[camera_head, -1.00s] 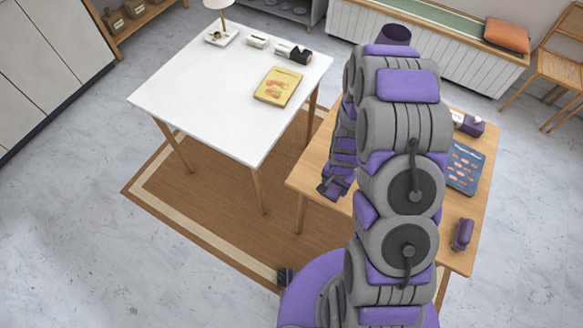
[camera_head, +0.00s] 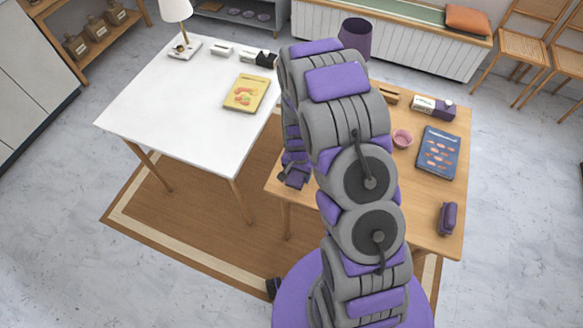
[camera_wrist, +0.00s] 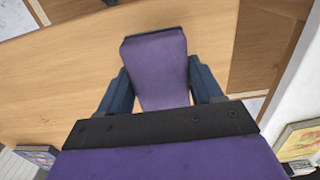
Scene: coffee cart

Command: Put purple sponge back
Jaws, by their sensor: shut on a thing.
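My gripper (camera_wrist: 158,75) is shut on the purple sponge (camera_wrist: 157,55), a flat purple block held between its two dark blue fingers in the wrist view. The sponge is over a light wood surface; the gap beneath it cannot be judged. In the head view my gripper (camera_head: 295,176) hangs by the left edge of the wooden table (camera_head: 425,198), and the sponge cannot be made out there. My arm hides much of that table.
On the wooden table are a purple object (camera_head: 447,218), a blue book (camera_head: 438,152), a pink cup (camera_head: 402,138) and a white-and-purple carton (camera_head: 432,106). A white table (camera_head: 185,110) with a yellow book (camera_head: 246,93) stands left. A purple bin (camera_head: 355,37) stands behind.

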